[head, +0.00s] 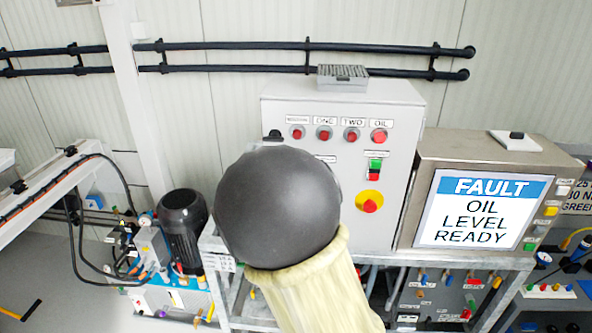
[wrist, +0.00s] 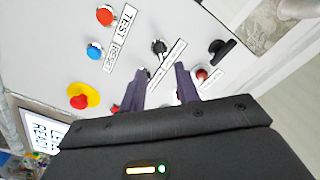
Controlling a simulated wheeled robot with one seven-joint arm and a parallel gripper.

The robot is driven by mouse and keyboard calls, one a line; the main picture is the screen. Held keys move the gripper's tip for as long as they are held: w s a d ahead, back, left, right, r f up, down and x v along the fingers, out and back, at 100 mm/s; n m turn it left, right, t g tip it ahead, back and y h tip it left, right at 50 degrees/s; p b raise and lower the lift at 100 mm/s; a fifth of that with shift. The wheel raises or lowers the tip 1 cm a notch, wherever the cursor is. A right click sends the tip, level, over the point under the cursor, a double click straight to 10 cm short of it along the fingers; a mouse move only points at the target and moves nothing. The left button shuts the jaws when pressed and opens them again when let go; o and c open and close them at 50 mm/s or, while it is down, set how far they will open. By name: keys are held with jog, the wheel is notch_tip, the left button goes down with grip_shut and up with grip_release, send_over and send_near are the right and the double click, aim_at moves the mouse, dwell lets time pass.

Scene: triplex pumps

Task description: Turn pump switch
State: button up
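The grey control cabinet (head: 345,103) stands upright at centre in the head view. My black round arm joint hides its lower left face. In the wrist view, a black rotary knob (wrist: 158,47) sits on the panel next to a long label strip (wrist: 166,64). A larger black handle (wrist: 221,51) is to its right. I cannot read which one is the pump switch. My gripper (wrist: 160,70) has two dark fingers spread apart, pointing at the panel. The knob appears just beyond the gap between the fingertips, and nothing is held. The gripper is hidden in the head view.
A yellow-and-red emergency stop (wrist: 83,97), a red button (wrist: 105,15) and a blue button (wrist: 95,51) are nearby. A display screen (head: 480,209) reads "FAULT OIL LEVEL READY". A black motor (head: 183,231) stands left of the cabinet.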

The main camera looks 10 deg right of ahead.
jog(key=p+x, duration=0.3)
jog(key=x, duration=0.5)
jog(key=shift+s, duration=0.1)
jog(key=shift+c, duration=0.2)
grip_shut()
